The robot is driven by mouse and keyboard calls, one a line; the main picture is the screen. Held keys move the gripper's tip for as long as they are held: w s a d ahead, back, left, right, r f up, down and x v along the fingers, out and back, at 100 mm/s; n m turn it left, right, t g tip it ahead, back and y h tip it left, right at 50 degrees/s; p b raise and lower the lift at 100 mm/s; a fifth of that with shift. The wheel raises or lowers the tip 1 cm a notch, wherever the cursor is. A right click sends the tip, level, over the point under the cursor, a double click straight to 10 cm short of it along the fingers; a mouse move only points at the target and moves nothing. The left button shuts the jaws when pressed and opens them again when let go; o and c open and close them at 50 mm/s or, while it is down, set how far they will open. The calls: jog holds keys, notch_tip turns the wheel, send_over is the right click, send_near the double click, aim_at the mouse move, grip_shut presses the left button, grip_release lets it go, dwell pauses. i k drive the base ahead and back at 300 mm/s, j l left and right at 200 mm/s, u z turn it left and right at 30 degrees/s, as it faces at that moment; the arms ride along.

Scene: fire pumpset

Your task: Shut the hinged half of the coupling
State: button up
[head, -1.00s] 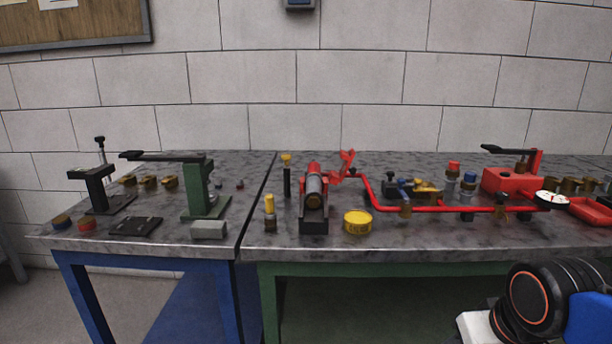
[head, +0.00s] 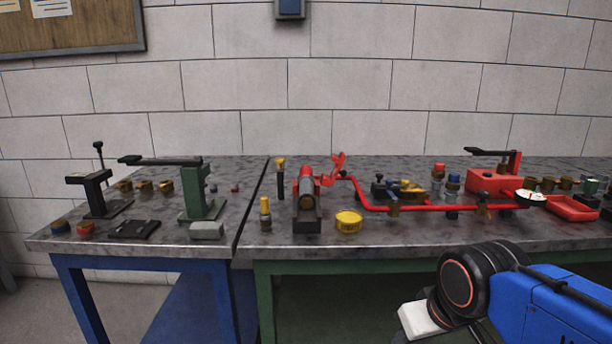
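The coupling (head: 306,178) stands near the front of the right-hand bench, a red body with a brownish shaft in it on a dark support block. Its red hinged half (head: 338,164) appears swung open, tilted up to the right of the body and apart from its top. My arm shows at the lower right, in front of the bench. My gripper is not in view, so its opening is hidden.
A yellow tin (head: 348,222) stands just right of the coupling, and a yellow-topped bottle (head: 265,214) just left. A red pipe (head: 420,208) runs right toward a red pump (head: 494,180). A green stand (head: 195,192) is on the left bench.

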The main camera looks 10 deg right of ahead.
aim_at(326, 181)
jog(key=l+u, duration=0.3)
jog(key=u, duration=0.2)
jog(key=k+l+u, duration=0.15)
jog(key=u, duration=0.3)
jog(key=k+l+u, duration=0.15)
jog(key=l+u, duration=0.15)
jog(key=u, duration=0.2)
jog(key=k+l+u, duration=0.2)
jog(key=u, duration=0.25)
jog(key=k+l+u, duration=0.1)
jog(key=u, duration=0.4)
jog(key=k+l+z, duration=0.15)
jog(key=k, duration=0.55)
jog(key=k+l+z, duration=0.1)
jog(key=k+z, duration=0.25)
jog(key=k+l+z, duration=0.2)
jog(key=z, duration=0.2)
jog(key=k+l+z, duration=0.35)
jog(key=i+j+z, duration=0.15)
jog(key=i+j, duration=0.25)
jog(key=i+j+z, duration=0.2)
jog(key=i+j, duration=0.15)
jog(key=j, duration=0.1)
